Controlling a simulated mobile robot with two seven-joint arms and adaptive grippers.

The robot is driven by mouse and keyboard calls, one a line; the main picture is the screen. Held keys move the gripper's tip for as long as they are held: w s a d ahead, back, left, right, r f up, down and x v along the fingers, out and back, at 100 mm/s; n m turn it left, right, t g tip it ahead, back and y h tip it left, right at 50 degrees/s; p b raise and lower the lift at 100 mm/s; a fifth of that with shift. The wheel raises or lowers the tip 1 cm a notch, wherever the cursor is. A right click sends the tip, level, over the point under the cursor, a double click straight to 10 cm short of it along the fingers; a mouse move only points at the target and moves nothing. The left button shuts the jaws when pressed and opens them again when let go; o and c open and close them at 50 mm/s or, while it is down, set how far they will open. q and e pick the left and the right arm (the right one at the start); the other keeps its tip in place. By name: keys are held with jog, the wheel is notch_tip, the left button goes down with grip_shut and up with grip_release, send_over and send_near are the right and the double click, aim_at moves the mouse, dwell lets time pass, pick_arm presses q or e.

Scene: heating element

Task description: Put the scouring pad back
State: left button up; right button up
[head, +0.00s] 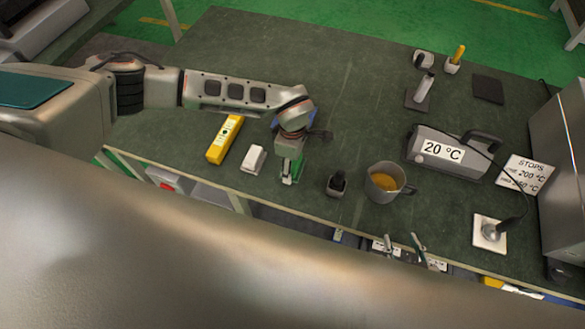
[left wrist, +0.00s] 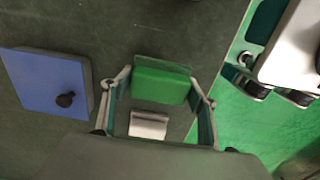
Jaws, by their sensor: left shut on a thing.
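My left gripper (head: 289,180) reaches down at the table's near edge in the head view. In the left wrist view its fingers (left wrist: 160,98) stand on either side of a green block (left wrist: 160,86), which looks like the scouring pad, and are shut on it. Green also shows at the fingers in the head view. A small pale block (left wrist: 148,124) shows between the fingers, nearer the palm. Whether the pad touches the table is unclear. My right gripper is not in view.
A yellow box (head: 224,139) and a white block (head: 253,159) lie left of the gripper. A dark small holder (head: 337,184) and a mug (head: 384,182) stand to the right. A blue square with a black knob (left wrist: 45,84) lies nearby. The table's back middle is clear.

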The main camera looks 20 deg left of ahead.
pick_arm(q)
jog(key=shift+f, duration=1.5)
jog(key=shift+f, duration=0.1)
jog(key=o, duration=1.2)
jog(key=shift+c, duration=0.2)
notch_tip(320, 180, up, 12)
jog(key=shift+f, duration=0.1)
jog(key=shift+r, duration=0.25)
